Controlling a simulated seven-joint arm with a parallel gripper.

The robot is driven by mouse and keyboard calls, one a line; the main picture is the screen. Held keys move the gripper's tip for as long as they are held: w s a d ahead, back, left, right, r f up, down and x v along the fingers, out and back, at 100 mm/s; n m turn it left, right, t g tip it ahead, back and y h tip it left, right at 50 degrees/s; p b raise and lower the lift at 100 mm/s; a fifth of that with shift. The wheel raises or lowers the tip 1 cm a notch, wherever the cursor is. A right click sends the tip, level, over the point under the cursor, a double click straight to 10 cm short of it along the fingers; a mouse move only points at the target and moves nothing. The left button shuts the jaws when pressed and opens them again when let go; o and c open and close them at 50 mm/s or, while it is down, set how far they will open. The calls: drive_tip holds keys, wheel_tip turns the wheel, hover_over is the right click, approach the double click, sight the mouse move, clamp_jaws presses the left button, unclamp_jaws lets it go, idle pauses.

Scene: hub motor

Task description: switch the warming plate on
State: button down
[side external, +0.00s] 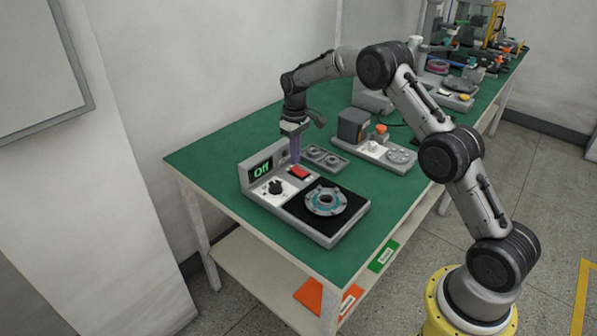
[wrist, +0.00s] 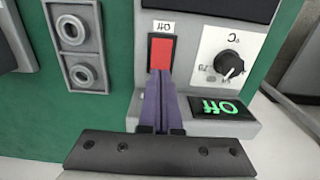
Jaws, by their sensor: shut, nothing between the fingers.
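The warming plate (side external: 339,234) stands on the green table, with a black top and a display (side external: 262,170) that reads "Off" in green. Its red switch (side external: 299,172) sits beside a black knob (side external: 275,187). In the wrist view the red switch (wrist: 161,52) lies just beyond my fingertips, and the display (wrist: 222,108) and knob (wrist: 230,65) are to the right. A round metal part with a teal ring (side external: 326,200) rests on the black top. My gripper (side external: 295,160) points down with its purple fingers shut and empty, tips at the switch's edge; contact cannot be told.
A grey tray with round holders (side external: 325,158) lies right behind the plate; it also shows in the wrist view (wrist: 76,40). Another station (side external: 375,150) with an orange button stands farther back. The green table (side external: 210,160) is clear at the left.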

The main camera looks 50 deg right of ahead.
sight(295, 168)
drive_tip(key=shift+f, duration=1.1)
idle(0.8)
drive_tip(key=shift+r, duration=3.55)
